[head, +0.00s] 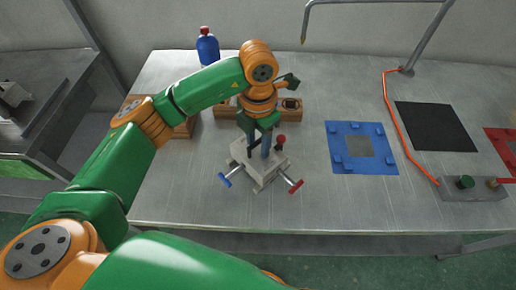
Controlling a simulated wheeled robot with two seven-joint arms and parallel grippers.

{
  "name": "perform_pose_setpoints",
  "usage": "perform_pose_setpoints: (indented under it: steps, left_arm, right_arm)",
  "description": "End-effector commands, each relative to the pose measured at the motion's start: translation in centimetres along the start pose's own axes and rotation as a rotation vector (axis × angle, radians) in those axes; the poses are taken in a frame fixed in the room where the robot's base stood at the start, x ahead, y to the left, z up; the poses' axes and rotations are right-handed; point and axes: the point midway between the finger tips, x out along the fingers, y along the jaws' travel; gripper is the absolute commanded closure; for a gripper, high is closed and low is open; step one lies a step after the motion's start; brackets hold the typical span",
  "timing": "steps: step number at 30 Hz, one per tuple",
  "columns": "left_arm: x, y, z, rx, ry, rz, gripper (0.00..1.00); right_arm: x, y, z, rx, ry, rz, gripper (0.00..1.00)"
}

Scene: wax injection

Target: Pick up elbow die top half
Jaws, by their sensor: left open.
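The elbow die is a pale metal block (245,157) near the front middle of the steel table in the head view. A blue-handled pin (225,180) and a red-handled pin (296,187) stick out at its front, and a red ball knob (281,139) stands at its back right. The seam between its halves cannot be made out. My left gripper (259,153) points down over the die, open, with its fingers at the top of the block. Whether they touch it is unclear. My right gripper does not show.
Wooden blocks (291,108) stand just behind the gripper, partly hidden by my arm. A blue bottle (208,49) is at the back. To the right are a blue plate (361,167), a black mat (436,127), an orange cord (399,135) and a control box (473,193). Bare table lies left of the die.

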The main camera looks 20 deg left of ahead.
Motion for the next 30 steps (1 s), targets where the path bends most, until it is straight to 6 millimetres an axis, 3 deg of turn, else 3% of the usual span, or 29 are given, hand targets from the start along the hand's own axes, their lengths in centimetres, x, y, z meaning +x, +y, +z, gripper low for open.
perform_pose_setpoints:
  steps: [4,9,10,30]
  left_arm:
    - [0.03,-0.01,0.01,0.001,-0.001,0.000,0.53]
    - [0.02,-0.02,0.01,0.001,-0.001,-0.001,0.98]
    - [0.02,-0.02,0.02,0.001,-0.001,-0.001,1.00]
    - [-0.01,-0.03,0.03,0.002,-0.001,-0.002,1.00]
  right_arm:
    - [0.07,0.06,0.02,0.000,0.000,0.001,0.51]
    - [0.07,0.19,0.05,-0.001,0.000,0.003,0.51]
    - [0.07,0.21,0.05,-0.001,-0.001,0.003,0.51]
    - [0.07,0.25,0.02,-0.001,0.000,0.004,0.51]
